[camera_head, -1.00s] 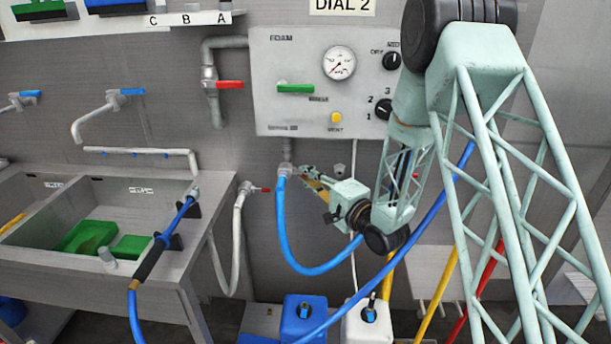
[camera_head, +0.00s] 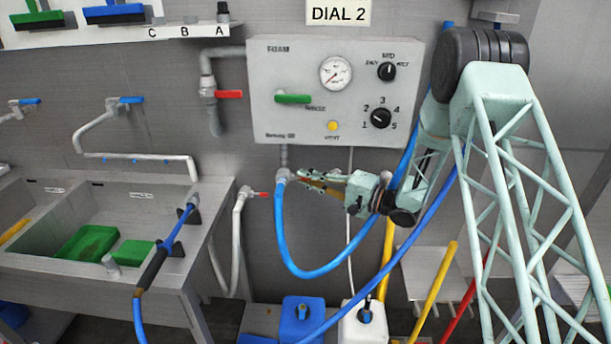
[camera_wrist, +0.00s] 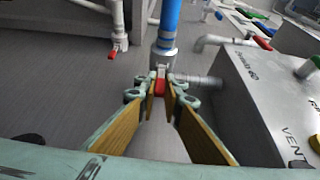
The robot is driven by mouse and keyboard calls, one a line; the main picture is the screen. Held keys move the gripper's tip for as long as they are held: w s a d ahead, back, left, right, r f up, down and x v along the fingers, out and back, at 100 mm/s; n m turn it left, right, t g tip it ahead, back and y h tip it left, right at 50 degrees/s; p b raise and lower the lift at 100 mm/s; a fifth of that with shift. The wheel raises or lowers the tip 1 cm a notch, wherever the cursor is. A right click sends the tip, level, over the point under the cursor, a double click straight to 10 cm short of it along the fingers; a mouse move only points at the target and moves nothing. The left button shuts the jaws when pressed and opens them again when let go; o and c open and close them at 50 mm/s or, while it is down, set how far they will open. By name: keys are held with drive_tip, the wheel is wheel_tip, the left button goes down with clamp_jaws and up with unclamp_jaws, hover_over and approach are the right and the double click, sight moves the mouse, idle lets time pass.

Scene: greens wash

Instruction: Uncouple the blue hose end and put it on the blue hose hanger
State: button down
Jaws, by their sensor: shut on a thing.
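The blue hose (camera_head: 280,235) hangs in a loop under the foam panel. Its grey metal end (camera_head: 281,176) is at the pipe below the panel. My gripper (camera_head: 290,176) reaches it from the right. In the wrist view, my gripper's fingertips (camera_wrist: 160,88) are shut around a small red part of the hose end (camera_wrist: 163,50), with the blue hose (camera_wrist: 171,18) beyond. A grey pipe (camera_wrist: 200,82) from the panel meets the fitting there; I cannot tell whether it is still locked. I cannot make out the blue hose hanger.
The foam panel (camera_head: 300,110) is just above my gripper. A grey hose with a red handle (camera_head: 238,215) hangs to the left, beside the sink (camera_head: 180,275). Blue (camera_head: 301,318) and white (camera_head: 362,325) canisters stand below. Yellow (camera_head: 433,290) and red poles stand at right.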

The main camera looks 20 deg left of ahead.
drive_tip(key=shift+w+n+g+p, duration=0.15)
drive_tip(key=shift+n+g+p, duration=0.2)
drive_tip(key=shift+g, duration=0.25)
drive_tip(key=c, duration=2.7)
unclamp_jaws()
drive_tip(key=shift+d, duration=0.1)
drive_tip(key=shift+s+d, duration=0.35)
drive_tip(key=shift+d, duration=1.55)
drive_tip(key=shift+s+d, duration=0.35)
drive_tip(key=shift+d, duration=1.6)
drive_tip(key=shift+s+d, duration=0.35)
drive_tip(key=shift+d, duration=1.55)
drive_tip(key=shift+a+r, duration=0.1)
